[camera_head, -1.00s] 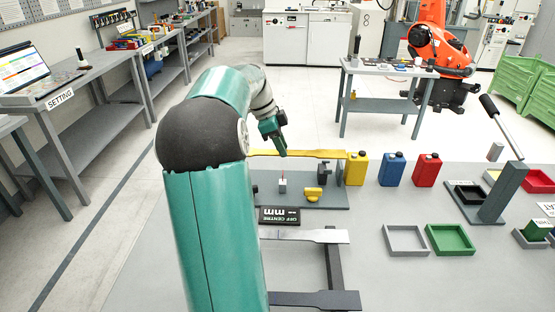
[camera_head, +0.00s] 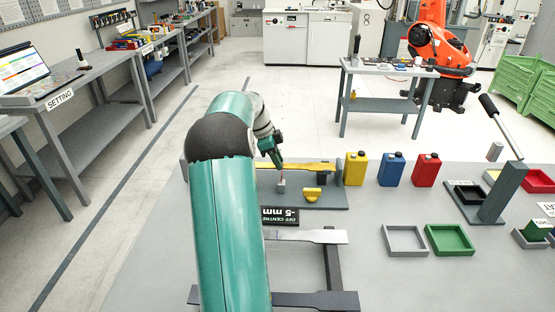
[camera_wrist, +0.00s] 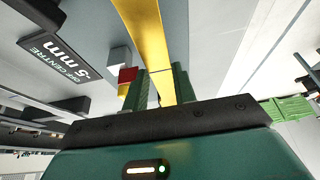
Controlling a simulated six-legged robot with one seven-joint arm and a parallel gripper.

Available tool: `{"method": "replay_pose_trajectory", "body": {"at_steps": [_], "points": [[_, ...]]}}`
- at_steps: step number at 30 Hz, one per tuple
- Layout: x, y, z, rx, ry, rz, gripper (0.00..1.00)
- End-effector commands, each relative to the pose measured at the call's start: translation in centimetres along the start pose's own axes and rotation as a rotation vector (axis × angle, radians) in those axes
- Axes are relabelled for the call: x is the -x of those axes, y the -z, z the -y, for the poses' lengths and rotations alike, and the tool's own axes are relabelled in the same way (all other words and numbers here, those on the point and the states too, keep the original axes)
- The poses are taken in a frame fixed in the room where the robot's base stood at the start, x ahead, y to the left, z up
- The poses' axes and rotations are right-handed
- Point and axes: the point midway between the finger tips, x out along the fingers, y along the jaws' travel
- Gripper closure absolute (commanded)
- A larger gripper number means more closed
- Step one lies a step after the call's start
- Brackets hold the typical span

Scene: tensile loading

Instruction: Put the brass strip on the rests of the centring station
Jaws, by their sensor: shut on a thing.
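The brass strip (camera_head: 310,167) is level over the centring station (camera_head: 330,202), a grey plate with dark uprights. Its right end meets the right upright (camera_head: 341,170); I cannot tell whether it bears on the rests. Its left part is hidden behind my arm. My gripper (camera_head: 277,164) is shut on the strip near its middle. In the wrist view the strip (camera_wrist: 146,32) runs between the two green fingers (camera_wrist: 160,87). The station's display (camera_head: 281,216) reads off centre -5 mm; it also shows in the wrist view (camera_wrist: 62,57).
A yellow knob (camera_head: 312,194) and a small grey block (camera_head: 281,186) stand on the station. A grey metal strip (camera_head: 300,236) lies on a dark frame in front. Yellow, blue (camera_head: 391,169) and red cans stand to the right, with grey and green trays (camera_head: 450,240) nearer.

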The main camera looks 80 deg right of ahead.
Motion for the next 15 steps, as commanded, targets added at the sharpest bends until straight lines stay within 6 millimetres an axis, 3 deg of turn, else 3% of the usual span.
{"method": "replay_pose_trajectory", "body": {"at_steps": [7, 8, 9, 11, 15], "points": [[-0.13, -0.03, 0.03, -0.001, 0.002, 0.0, 1.0], [-0.23, -0.09, -0.01, 0.0, 0.0, 0.0, 0.69], [-0.21, -0.08, -0.01, 0.0, 0.0, 0.0, 0.61], [-0.21, -0.08, -0.01, 0.0, 0.0, 0.0, 0.51], [-0.2, -0.08, -0.01, 0.0, 0.0, 0.0, 0.51]]}}
